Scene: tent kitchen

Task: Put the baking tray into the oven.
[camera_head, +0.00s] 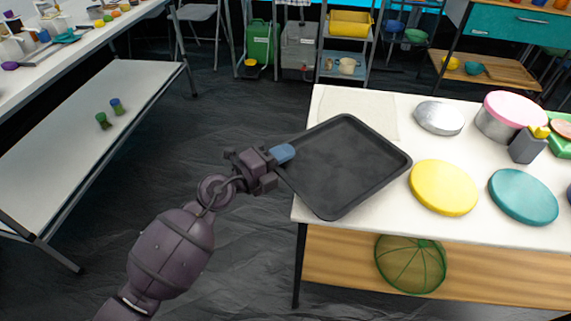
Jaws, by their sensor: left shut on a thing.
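The baking tray (345,165) is a dark, shallow, square tray with raised rims. It is at the left end of the white table, and its left corner reaches past the table's edge. I cannot tell whether it rests on the table or is held just above it. My left gripper (279,156) is shut on the tray's left rim; a blue fingertip shows there. My right gripper is not in view. No oven can be made out in this view.
The white table (460,225) holds a yellow disc (443,188), a teal disc (523,197), a silver lid (439,118) and a pink-topped tin (508,116). A green mesh dome (410,263) is on the shelf below. A long table (60,60) stands left, with open floor between.

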